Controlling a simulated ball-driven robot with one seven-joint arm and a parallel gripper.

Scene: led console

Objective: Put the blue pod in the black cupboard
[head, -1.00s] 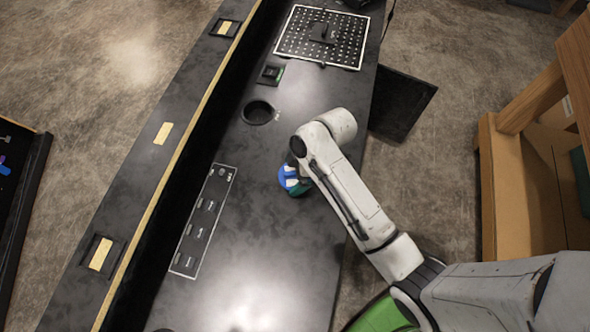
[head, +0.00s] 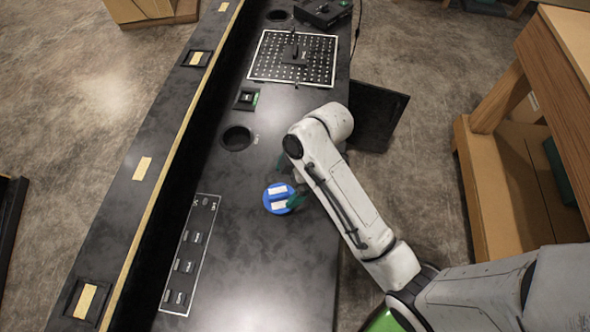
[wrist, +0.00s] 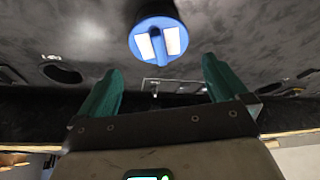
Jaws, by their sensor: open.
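The blue pod (head: 278,198) is a round blue piece with two white patches on top. It stands on the dark console top (head: 262,265), to the right of the button panel. In the wrist view the blue pod (wrist: 156,38) is beyond the fingertips, near the top of the picture. My gripper (wrist: 160,75) has two green fingers, wide apart with nothing between them. In the head view my gripper (head: 288,175) is partly hidden by my arm, close beside the pod on its right. A dark open panel (head: 377,115), possibly the black cupboard's door, sticks out from the console's right side.
A labelled button panel (head: 190,253) lies left of the pod. A round hole (head: 236,138) and a perforated plate (head: 262,65) are farther up the console. A wooden shelf unit (head: 490,185) stands at the right, with open floor between it and the console.

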